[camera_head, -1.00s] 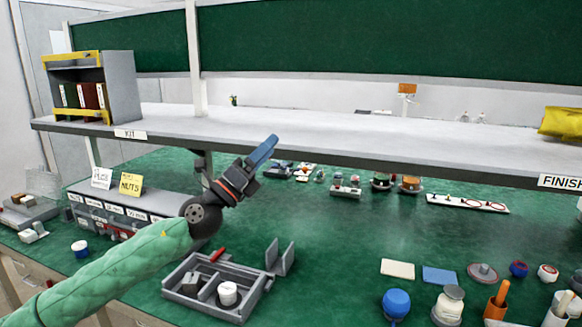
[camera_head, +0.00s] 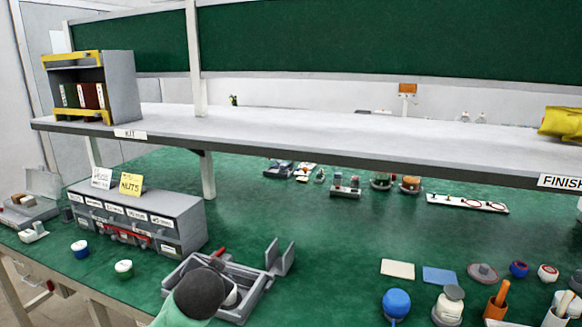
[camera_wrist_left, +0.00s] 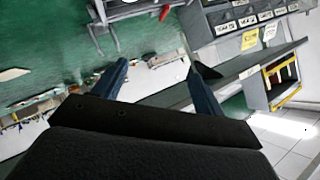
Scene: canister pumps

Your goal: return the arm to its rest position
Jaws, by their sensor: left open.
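My left arm (camera_head: 196,300) shows only as a dark rounded joint with some green sleeve at the bottom edge of the head view. It covers the front left part of the grey divided tray (camera_head: 252,298). The left gripper's jaws are outside the head view. In the left wrist view my left gripper (camera_wrist_left: 158,76) has its two blue fingers spread apart with nothing between them. The bench and shelf look tilted in that view. My right arm and gripper are in neither view.
A long grey shelf (camera_head: 330,135) spans the green bench (camera_head: 330,240). Pump parts, including a blue ball (camera_head: 397,303), crowd the right front. The middle bench is largely clear.

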